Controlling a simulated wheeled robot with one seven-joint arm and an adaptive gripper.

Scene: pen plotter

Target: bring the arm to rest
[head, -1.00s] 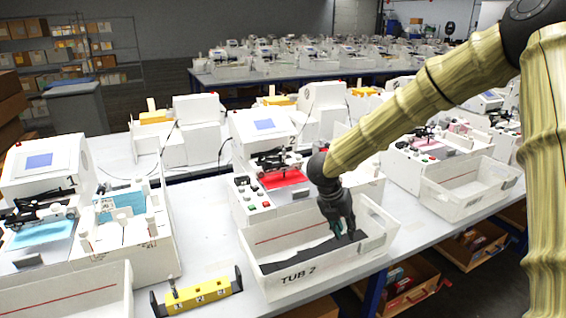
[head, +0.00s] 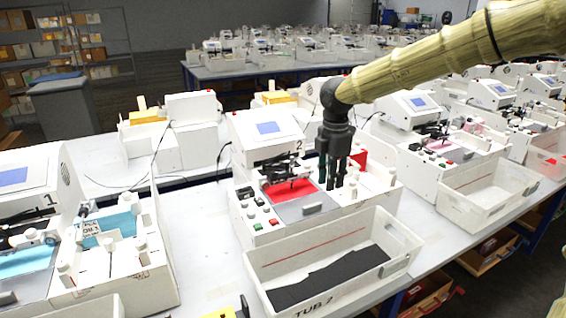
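My gripper (head: 333,180) hangs from my arm, pointing down, in the middle of the head view. It is in front of plotter 2 (head: 262,150), above or near its right side and behind the tub. Its dark fingers look spread with a gap between them, and I see nothing held. Tub 2 (head: 385,230), a white bin, stands in front of plotter 2 with dark flat pieces (head: 330,280) lying on its floor. A red sheet (head: 290,192) lies on the bed of plotter 2.
Plotter 1 (head: 30,185) with a blue sheet stands at the left. More plotters (head: 425,120) and another white tub (head: 490,195) stand at the right. A yellow piece (head: 225,313) shows at the bottom edge. The grey table (head: 205,235) is bare between plotters 1 and 2.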

